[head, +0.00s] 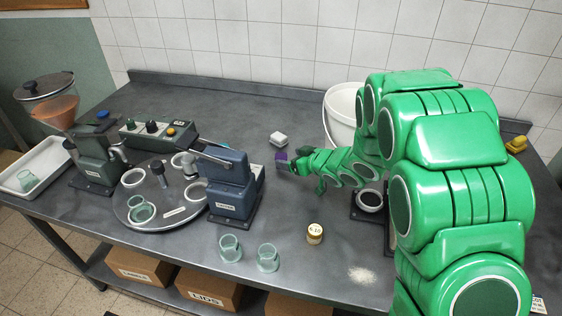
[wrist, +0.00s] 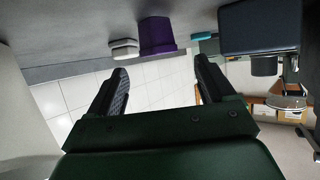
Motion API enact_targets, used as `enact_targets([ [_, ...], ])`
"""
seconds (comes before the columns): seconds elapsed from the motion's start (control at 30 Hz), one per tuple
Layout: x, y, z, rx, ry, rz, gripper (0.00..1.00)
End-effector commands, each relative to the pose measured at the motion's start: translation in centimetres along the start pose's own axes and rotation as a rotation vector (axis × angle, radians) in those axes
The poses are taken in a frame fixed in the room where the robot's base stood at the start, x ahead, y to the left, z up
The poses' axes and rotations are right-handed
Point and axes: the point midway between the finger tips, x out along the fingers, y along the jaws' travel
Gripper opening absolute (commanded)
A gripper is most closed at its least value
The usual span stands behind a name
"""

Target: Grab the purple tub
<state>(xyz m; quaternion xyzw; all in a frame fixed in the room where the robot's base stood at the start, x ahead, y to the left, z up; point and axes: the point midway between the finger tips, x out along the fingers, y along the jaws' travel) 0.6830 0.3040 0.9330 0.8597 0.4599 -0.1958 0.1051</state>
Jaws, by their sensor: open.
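The purple tub (head: 281,156) stands on the grey bench in the head view, mostly hidden by the tip of my gripper (head: 299,174). In the wrist view, which looks upside down, the purple tub (wrist: 158,36) appears whole, beyond the fingertips. There my gripper (wrist: 161,68) is open and empty, with its two fingers spread wide. The tub lies roughly in line with the gap between the fingers, and they appear apart from it.
A white lidded container (head: 279,139) stands close to the tub. A blue-grey machine (head: 232,184) is to the left, and a white bucket (head: 341,118) is behind my arm. A small labelled jar (head: 315,233) and glass jars (head: 268,257) stand nearer the front.

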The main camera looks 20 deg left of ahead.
Motion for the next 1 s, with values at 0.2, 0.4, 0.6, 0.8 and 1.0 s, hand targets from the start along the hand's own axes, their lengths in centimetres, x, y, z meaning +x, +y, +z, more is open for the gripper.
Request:
enact_targets([
  [0.2,1.9,0.0,0.4,0.003,-0.002,-0.002,0.82],
  [0.4,4.0,0.1,0.4,0.001,-0.002,-0.002,0.82],
  [0.6,4.9,0.1,0.4,0.000,-0.002,0.000,0.82],
  [0.8,4.8,0.1,0.4,0.001,-0.002,0.000,0.76],
  [1.0,4.8,0.1,0.4,0.001,-0.002,0.000,0.46],
])
